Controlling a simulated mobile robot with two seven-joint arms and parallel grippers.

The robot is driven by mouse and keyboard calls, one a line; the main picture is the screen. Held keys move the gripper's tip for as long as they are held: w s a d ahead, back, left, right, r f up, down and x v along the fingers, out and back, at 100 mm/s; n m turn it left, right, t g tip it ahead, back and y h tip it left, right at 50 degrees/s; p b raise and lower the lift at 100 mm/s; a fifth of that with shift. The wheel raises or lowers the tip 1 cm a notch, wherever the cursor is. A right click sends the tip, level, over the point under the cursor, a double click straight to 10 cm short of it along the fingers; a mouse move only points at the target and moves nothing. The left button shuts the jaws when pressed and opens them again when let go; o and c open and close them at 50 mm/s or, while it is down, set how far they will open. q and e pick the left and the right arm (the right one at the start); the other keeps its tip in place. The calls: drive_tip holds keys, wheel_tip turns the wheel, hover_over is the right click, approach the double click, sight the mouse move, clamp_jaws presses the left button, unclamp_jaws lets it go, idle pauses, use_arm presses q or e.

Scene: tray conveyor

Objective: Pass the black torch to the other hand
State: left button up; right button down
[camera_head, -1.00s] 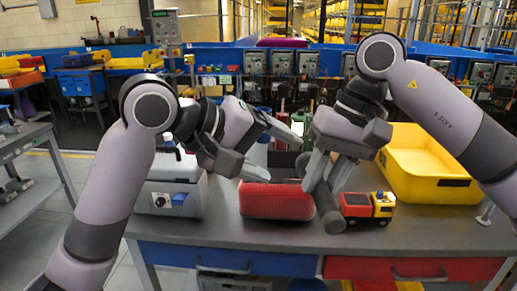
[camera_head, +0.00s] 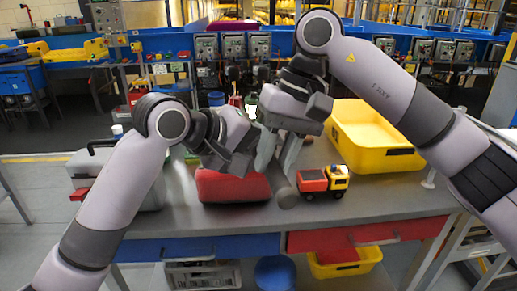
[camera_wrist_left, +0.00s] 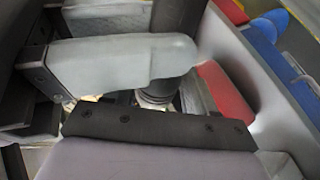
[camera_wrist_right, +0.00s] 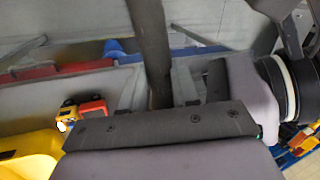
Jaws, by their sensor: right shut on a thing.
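The black torch (camera_head: 286,194) hangs steeply tilted over the table, its round end low between the red case and the toy truck. My right gripper (camera_head: 278,158) is shut on it, and the torch (camera_wrist_right: 150,40) also runs between the fingers in the right wrist view. My left gripper (camera_head: 246,160) is beside the right one, above the red case. In the left wrist view the torch (camera_wrist_left: 178,22) passes between the left fingers, partly hidden by the nearer finger. That gripper looks open around it; contact cannot be made out.
A red case (camera_head: 233,187) lies under my grippers. A red-and-yellow toy truck (camera_head: 322,181) stands close on the right, with a yellow bin (camera_head: 385,160) behind it. A grey box (camera_head: 88,172) stands at the left. The table's front strip is clear.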

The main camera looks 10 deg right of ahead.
use_arm(q)
drive_tip(key=c, duration=0.7)
use_arm(e)
drive_tip(key=c, duration=0.8)
unclamp_jaws()
drive_tip(key=shift+o, duration=0.2)
use_arm(q)
drive_tip(key=shift+s+d, duration=0.1)
use_arm(e)
drive_tip(key=shift+s+a, duration=0.1)
drive_tip(key=shift+a, duration=0.1)
